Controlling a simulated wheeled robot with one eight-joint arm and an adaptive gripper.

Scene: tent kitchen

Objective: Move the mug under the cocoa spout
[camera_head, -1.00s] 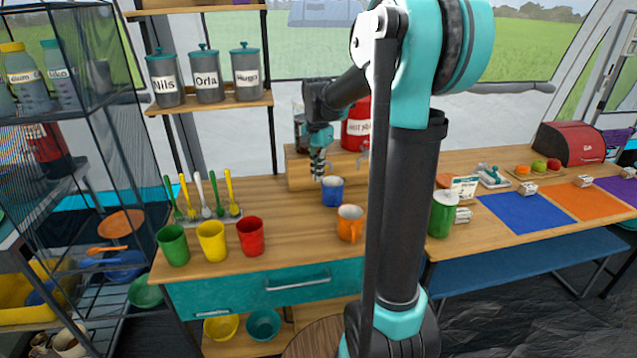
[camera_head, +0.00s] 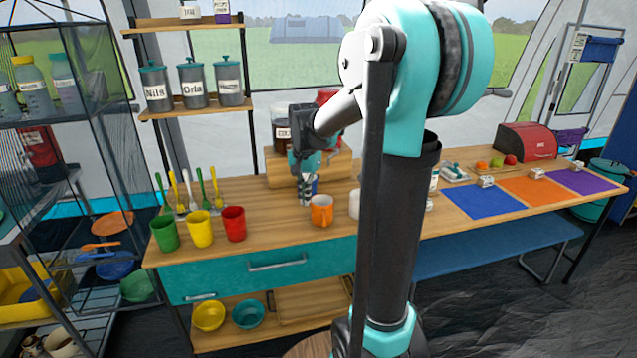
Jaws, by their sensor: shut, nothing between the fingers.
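A blue mug (camera_head: 314,186) stands on the wooden counter, mostly hidden behind my gripper. An orange mug (camera_head: 321,211) stands upright just in front and to the right of it. My gripper (camera_head: 304,202) points down right at the blue mug; its fingers are shut with nothing held. Whether it touches the mug I cannot tell. A dark dispenser (camera_head: 282,134), its label starting with what looks like "CO", stands behind on a wooden block (camera_head: 280,168). A red dispenser (camera_head: 327,95) is mostly hidden behind my arm. No spout is clearly visible.
Green (camera_head: 164,232), yellow (camera_head: 199,229) and red (camera_head: 233,224) cups stand at the counter's left, with several spoons behind them. A white vessel (camera_head: 354,204) is partly hidden by my arm. Coloured mats, including a blue one (camera_head: 484,201), lie to the right.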

